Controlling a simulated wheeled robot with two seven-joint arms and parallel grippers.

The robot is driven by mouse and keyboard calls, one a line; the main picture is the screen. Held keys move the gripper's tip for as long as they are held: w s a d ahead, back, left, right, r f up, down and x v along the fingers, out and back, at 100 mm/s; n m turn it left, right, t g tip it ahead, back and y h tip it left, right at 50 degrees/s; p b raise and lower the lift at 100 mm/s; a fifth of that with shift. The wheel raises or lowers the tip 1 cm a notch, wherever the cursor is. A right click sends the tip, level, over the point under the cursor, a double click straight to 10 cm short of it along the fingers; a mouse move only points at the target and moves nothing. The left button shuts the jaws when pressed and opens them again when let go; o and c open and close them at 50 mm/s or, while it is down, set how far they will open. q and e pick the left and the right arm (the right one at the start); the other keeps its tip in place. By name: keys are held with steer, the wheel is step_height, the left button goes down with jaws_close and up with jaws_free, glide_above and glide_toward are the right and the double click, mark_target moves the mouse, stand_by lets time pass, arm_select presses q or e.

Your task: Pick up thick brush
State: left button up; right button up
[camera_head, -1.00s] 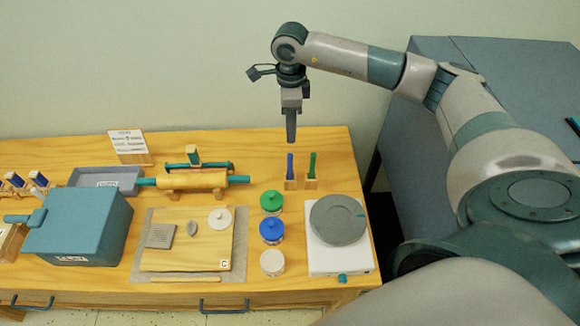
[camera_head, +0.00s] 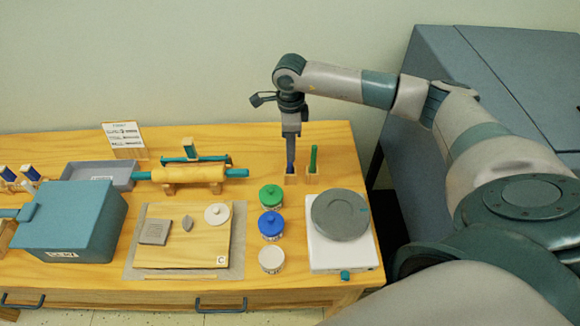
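Two brushes stand upright in small wooden holders at the back right of the table. The blue-handled brush (camera_head: 290,168) is at the left and the green-handled brush (camera_head: 313,160) at the right. I cannot tell from here which is thicker. My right gripper (camera_head: 291,157) points straight down at the top of the blue brush and hides its upper part. The fingers overlap the handle in this view; whether they are shut on it does not show. My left gripper is not in view.
Green (camera_head: 271,197), blue (camera_head: 271,225) and white (camera_head: 271,260) jars stand in front of the brushes. A white wheel unit (camera_head: 330,255) with a grey disc is at the right. A roller (camera_head: 190,173) lies left, beyond a clay board (camera_head: 182,257) and teal box (camera_head: 70,220).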

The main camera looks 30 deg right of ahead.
mark_target(290, 165)
steer(key=shift+w+f+b, duration=0.2)
steer(key=shift+f+b, duration=0.8)
steer(key=shift+f, duration=1.6)
steer(key=shift+c, duration=0.3)
jaws_close()
